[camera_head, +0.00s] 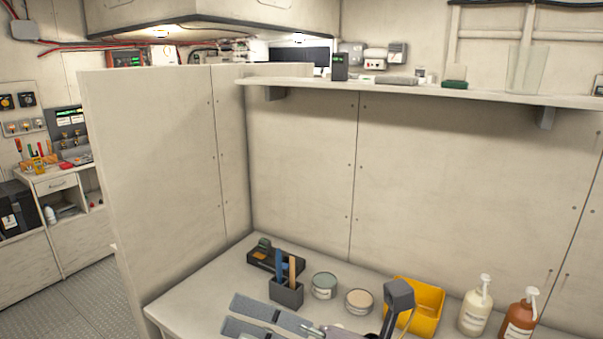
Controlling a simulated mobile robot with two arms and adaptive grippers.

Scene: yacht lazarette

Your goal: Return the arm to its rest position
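A dark grey upright shape (398,294) stands at the bottom, in front of a yellow bin (429,306). The picture's lower edge cuts it off, and I cannot tell what it is.
A partition (150,180) stands left; a shelf (400,91) runs above.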

